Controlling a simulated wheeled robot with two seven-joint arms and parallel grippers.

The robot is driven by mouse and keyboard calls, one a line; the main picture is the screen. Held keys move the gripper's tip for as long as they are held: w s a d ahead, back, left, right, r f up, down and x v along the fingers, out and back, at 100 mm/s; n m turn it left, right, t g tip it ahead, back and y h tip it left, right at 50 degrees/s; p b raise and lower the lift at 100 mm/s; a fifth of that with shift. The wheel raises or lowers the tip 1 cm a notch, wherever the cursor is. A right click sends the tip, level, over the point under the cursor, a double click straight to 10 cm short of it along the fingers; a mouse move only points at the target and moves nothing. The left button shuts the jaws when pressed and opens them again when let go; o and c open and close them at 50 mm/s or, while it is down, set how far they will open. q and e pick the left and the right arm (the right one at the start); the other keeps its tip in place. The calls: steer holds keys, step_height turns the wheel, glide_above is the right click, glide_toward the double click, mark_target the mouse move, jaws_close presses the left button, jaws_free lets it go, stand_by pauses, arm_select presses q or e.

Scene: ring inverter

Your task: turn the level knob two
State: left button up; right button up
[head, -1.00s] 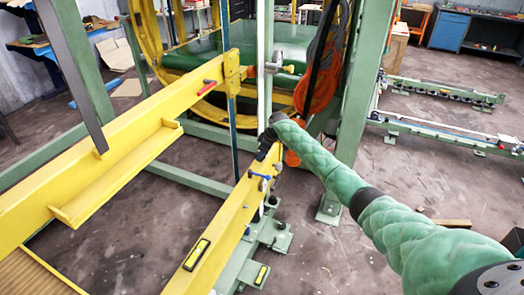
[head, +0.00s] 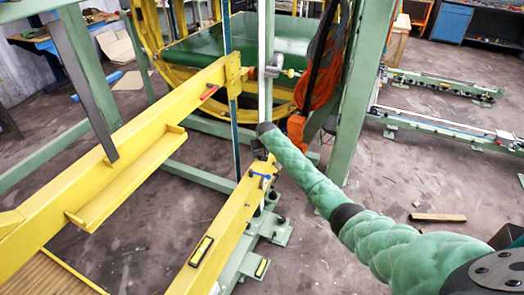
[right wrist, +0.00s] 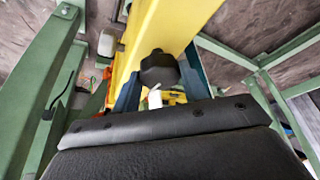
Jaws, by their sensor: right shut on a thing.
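In the right wrist view, a black lobed knob (right wrist: 158,66) sits against a yellow beam. My right gripper (right wrist: 160,82) has a blue finger on each side of the knob and is shut on it. In the head view, my right gripper (head: 259,150) is a small dark shape at the end of my green padded arm, at the upper end of a sloping yellow beam (head: 228,225). The knob cannot be made out there. A level vial (head: 201,250) lies on this beam. My left gripper is not in view.
A longer yellow beam (head: 120,150) with a ledge runs along the left. A green post (head: 352,100) and an orange cable coil (head: 323,75) stand close behind my right wrist.

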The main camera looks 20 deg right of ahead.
steer(key=m, duration=0.1)
steer(key=m+h, duration=0.1)
steer(key=m+p, duration=0.1)
steer(key=shift+w+a+r, duration=0.1)
steer(key=shift+w+r, duration=0.05)
steer(key=shift+r, duration=0.1)
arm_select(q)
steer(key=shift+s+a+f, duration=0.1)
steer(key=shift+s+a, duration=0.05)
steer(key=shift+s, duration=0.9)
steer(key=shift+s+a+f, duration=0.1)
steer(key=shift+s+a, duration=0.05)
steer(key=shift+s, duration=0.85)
arm_select(e)
steer(key=shift+m+g+h, duration=0.3)
steer(key=shift+m+h, duration=0.3)
steer(key=shift+m, duration=0.7)
steer(key=o, duration=1)
steer(key=shift+f, duration=0.15)
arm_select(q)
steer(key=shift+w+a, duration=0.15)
